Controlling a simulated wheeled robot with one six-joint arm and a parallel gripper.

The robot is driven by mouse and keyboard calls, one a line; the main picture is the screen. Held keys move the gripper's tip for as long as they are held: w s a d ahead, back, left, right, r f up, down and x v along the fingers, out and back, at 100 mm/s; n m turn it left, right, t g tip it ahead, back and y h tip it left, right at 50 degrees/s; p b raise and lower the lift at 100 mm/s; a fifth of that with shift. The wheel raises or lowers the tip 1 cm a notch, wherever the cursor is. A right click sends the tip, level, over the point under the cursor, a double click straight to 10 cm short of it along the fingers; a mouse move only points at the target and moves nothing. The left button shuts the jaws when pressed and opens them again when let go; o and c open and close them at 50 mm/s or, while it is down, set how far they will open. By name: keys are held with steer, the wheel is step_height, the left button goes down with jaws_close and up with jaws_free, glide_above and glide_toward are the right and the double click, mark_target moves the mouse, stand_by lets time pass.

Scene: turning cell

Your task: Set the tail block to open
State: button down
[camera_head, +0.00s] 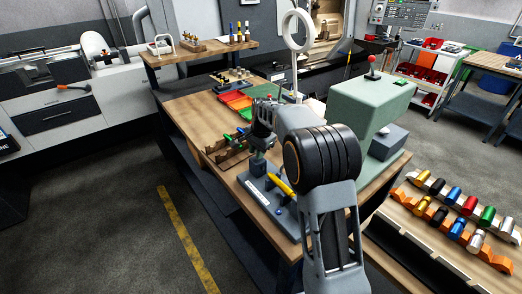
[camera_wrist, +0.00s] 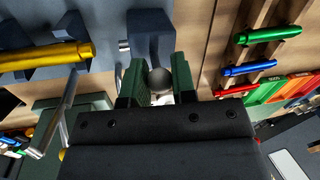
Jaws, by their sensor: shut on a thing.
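The tail block (camera_wrist: 152,30) is a dark blue-grey block at the top middle of the wrist view, on a blue-grey base. My arm hides part of the fixture in the head view.
A wooden rack with green (camera_wrist: 268,35), blue (camera_wrist: 249,69) and red rods is beside the fixture. Coloured trays (camera_head: 236,98) lie behind on the bench. A green machine (camera_head: 362,108) stands to the right. A rack of coloured cylinders (camera_head: 455,215) is at the lower right.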

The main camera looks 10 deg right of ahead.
steer(key=c, duration=1.1)
jaws_free()
steer(key=shift+w+a+r, duration=0.1)
steer(key=shift+w+a, duration=0.1)
steer(key=shift+w, duration=0.05)
steer(key=shift+o, duration=0.8)
steer(key=shift+d, duration=0.15)
step_height(320, 180, up, 14)
steer(key=s+d, duration=0.1)
steer(key=s, duration=0.1)
steer(key=shift+s+d+f+b, duration=0.15)
steer(key=shift+d+f+b, duration=0.05)
steer(key=shift+f+b, duration=0.1)
steer(key=n, duration=0.4)
glide_above(262, 162)
steer(key=s, duration=0.2)
step_height(262, 162, down, 5)
steer(key=s+f+n+t, duration=0.1)
steer(key=s+f+n, duration=0.1)
steer(key=s, duration=1)
steer(key=s+f+n+t+h, duration=0.1)
steer(key=s+n, duration=0.4)
steer(key=s, duration=0.8)
steer(key=shift+f+t, duration=0.3)
steer(key=shift+f, duration=0.2)
